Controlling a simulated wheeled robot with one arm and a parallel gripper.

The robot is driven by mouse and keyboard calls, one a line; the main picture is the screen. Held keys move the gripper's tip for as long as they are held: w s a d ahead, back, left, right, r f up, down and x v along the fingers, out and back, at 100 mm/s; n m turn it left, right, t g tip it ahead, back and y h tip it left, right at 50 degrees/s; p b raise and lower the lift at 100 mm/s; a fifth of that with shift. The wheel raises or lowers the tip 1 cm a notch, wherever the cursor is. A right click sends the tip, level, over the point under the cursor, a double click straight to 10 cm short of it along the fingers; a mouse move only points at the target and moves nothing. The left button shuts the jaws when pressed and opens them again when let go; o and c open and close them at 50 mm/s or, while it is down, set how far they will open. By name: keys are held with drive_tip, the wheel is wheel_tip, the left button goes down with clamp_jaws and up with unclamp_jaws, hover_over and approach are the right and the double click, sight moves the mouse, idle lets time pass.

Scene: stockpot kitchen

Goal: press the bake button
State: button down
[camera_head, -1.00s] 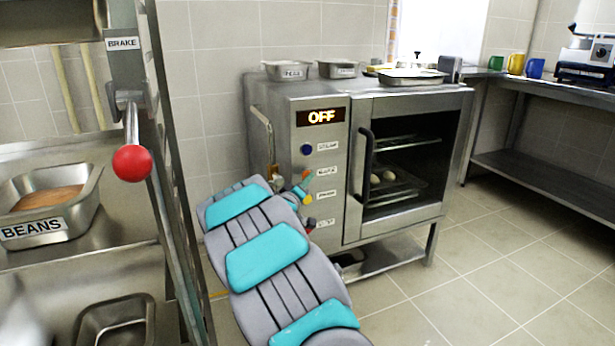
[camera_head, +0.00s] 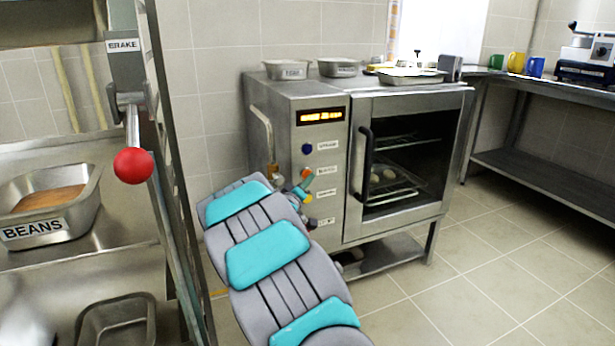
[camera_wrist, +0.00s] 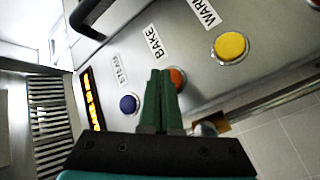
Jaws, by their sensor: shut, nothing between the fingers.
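The orange-red bake button (camera_wrist: 178,78) sits on the oven's steel panel beside the BAKE label (camera_wrist: 156,42) in the wrist view. In the head view the button (camera_head: 306,172) shows just above my gripper (camera_head: 305,183). My gripper's green fingers (camera_wrist: 160,76) are shut and empty, with their tips at the button and covering part of it. Whether they touch it I cannot tell. The blue steam button (camera_wrist: 129,104) and the yellow warm button (camera_wrist: 230,46) lie on either side. The oven display (camera_head: 320,117) is lit with small orange text, too blurred to read.
The oven door (camera_head: 405,160) is shut, with a black handle (camera_head: 365,165) right of the panel; a tray with pale round items shows inside. Pans (camera_head: 286,70) stand on top. A brake lever with a red knob (camera_head: 133,166) is at left. The floor at right is clear.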

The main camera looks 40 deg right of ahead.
drive_tip(key=shift+s+a, duration=0.1)
drive_tip(key=shift+s, duration=0.2)
drive_tip(key=shift+s, duration=0.1)
drive_tip(key=s, duration=0.2)
drive_tip(key=s+a+b, duration=0.1)
drive_tip(key=s, duration=0.1)
drive_tip(key=shift+s, duration=0.35)
drive_tip(key=shift+a, duration=0.15)
idle(0.7)
